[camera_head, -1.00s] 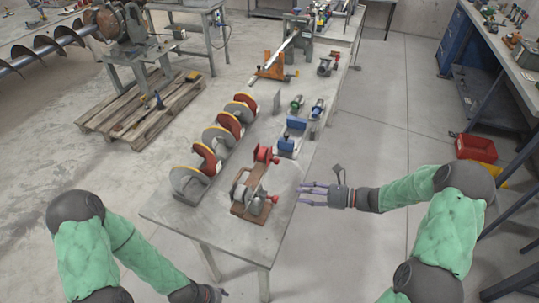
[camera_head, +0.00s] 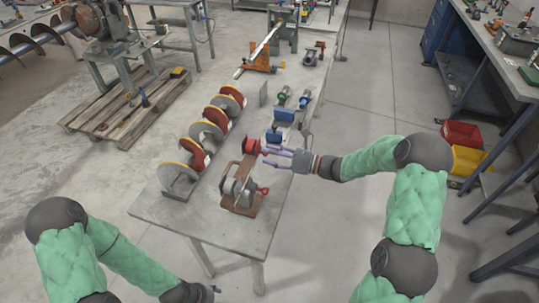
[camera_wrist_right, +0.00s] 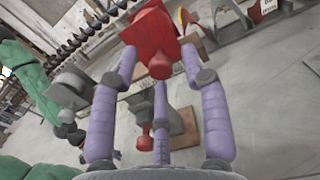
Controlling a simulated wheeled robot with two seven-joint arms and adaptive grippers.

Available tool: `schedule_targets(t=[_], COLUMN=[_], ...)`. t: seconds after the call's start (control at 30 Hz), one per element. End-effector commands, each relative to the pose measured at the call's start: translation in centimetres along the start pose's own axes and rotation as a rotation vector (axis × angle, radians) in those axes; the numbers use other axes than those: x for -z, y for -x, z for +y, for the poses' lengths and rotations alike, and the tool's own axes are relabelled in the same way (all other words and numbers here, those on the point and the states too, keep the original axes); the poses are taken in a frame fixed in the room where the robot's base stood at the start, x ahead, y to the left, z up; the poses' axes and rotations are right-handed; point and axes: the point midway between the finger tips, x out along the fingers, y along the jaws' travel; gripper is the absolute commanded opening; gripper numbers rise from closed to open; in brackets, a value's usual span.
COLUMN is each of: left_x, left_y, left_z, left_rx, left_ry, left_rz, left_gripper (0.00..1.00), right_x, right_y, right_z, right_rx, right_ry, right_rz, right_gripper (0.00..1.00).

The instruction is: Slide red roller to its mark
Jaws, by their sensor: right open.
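The red roller (camera_head: 252,147) sits at the far end of a brown-based positioner (camera_head: 238,200) on the grey table. In the right wrist view the red roller (camera_wrist_right: 150,38) lies just beyond and between my fingertips, with a round red knob facing me. My right gripper (camera_head: 268,158) is open beside the roller, on its right side; I cannot tell whether the fingers touch it. The same right gripper shows in the wrist view (camera_wrist_right: 165,75) with its purple fingers spread. My left gripper (camera_head: 212,291) is low at the bottom, off the table's front, and its fingers are barely visible. I cannot make out the mark.
Red and grey auger flights (camera_head: 183,175) stand in a row along the table's left side. Blue blocks (camera_head: 284,115) and small motors lie behind the roller. A red bin (camera_head: 462,133) and a yellow bin (camera_head: 472,160) are at the right. The table's front left corner is clear.

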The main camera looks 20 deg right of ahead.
Motion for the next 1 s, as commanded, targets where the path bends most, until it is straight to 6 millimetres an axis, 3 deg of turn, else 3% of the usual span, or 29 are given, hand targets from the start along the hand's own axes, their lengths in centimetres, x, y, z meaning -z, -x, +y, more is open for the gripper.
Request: schedule_targets(t=[0.37, 0.4, 0.57, 0.87, 1.0], left_x=[0.0, 0.0, 0.0, 0.0, 0.0], left_y=[-0.1, -0.1, -0.1, -0.1, 0.4], left_z=[0.0, 0.0, 0.0, 0.0, 0.2], left_rx=[0.0, 0.0, 0.0, 0.0, 0.0], left_ry=[0.0, 0.0, 0.0, 0.0, 0.0], left_rz=[0.0, 0.0, 0.0, 0.0, 0.0], left_gripper=[0.5, 0.5, 0.5, 0.5, 0.5], right_x=[0.0, 0.0, 0.0, -0.2, -0.3], right_y=[-0.7, -0.7, -0.7, -0.7, -0.7], right_z=[0.0, 0.0, 0.0, 0.1, 1.3], right_rx=[0.0, 0.0, 0.0, -0.001, -0.002], right_ry=[0.001, 0.001, 0.001, 0.002, 0.0], right_rz=[0.001, 0.001, 0.001, -0.001, -0.002], right_gripper=[0.46, 0.43, 0.0, 0.0, 0.0])
